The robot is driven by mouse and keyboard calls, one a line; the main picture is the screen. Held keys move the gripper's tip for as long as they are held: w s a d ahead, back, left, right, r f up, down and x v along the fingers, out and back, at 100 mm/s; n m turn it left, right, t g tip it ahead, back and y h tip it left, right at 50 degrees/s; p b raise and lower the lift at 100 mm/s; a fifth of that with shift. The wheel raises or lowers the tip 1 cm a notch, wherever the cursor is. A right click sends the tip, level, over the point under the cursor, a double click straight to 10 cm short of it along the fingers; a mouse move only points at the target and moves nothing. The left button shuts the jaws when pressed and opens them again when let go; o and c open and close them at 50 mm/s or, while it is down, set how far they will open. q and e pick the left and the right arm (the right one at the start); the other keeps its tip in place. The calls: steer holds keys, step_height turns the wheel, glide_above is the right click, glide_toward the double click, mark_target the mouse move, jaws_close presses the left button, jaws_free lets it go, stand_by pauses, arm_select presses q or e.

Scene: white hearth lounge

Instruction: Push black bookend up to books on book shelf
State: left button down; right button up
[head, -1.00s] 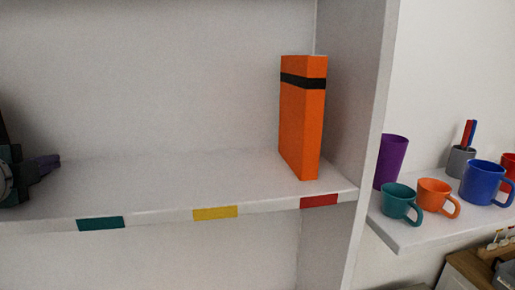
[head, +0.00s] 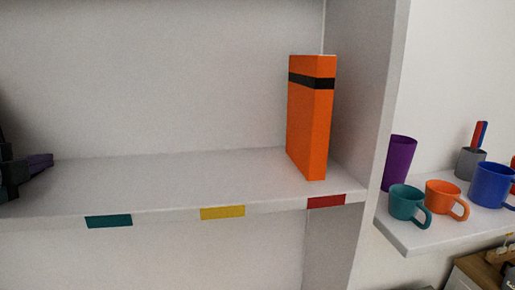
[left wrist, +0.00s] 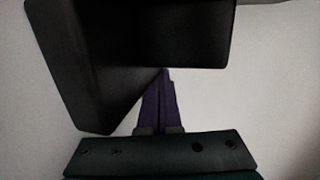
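An orange book (head: 309,120) with a black band stands upright at the right end of the white shelf (head: 180,183), near the side panel. My left gripper (head: 40,162) enters at the far left edge of the head view, above the shelf, well apart from the book. In the left wrist view the black bookend (left wrist: 90,62) fills the upper left and top, with two plates meeting at an angle. The purple fingers of my left gripper (left wrist: 164,78) lie together, tips close to the bookend; I cannot tell whether they touch. The bookend is not visible in the head view. My right gripper is not in view.
Teal (head: 108,221), yellow (head: 222,212) and red (head: 326,201) labels mark the shelf's front edge. The shelf between my left gripper and the book is clear. Beyond the side panel (head: 372,100), a lower shelf holds a purple cup (head: 399,163) and several mugs.

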arm_select(q)
steer(key=shift+s+a, duration=0.15)
steer(key=shift+a, duration=0.45)
steer(key=shift+s+a, duration=0.15)
steer(key=shift+a, duration=0.55)
steer(key=shift+s+a, duration=0.15)
steer(key=shift+a, duration=0.6)
steer(key=shift+s+a, duration=0.1)
steer(key=shift+a, duration=0.1)
steer(key=shift+w+d, duration=0.2)
steer(key=shift+d, duration=0.6)
steer(key=shift+w+d, duration=0.2)
steer(key=shift+d, duration=0.55)
steer(key=shift+s+d+r+p, duration=0.1)
steer(key=shift+s+p, duration=0.1)
steer(key=shift+p, duration=0.1)
steer(key=p+v, duration=0.2)
steer(key=v, duration=0.1)
steer(key=p+v, duration=0.1)
steer(key=v, duration=0.3)
steer(key=p+v, duration=0.2)
steer(key=v, duration=0.2)
steer(key=shift+f+p, duration=0.3)
steer(key=shift+f, duration=0.1)
steer(key=shift+s, duration=0.45)
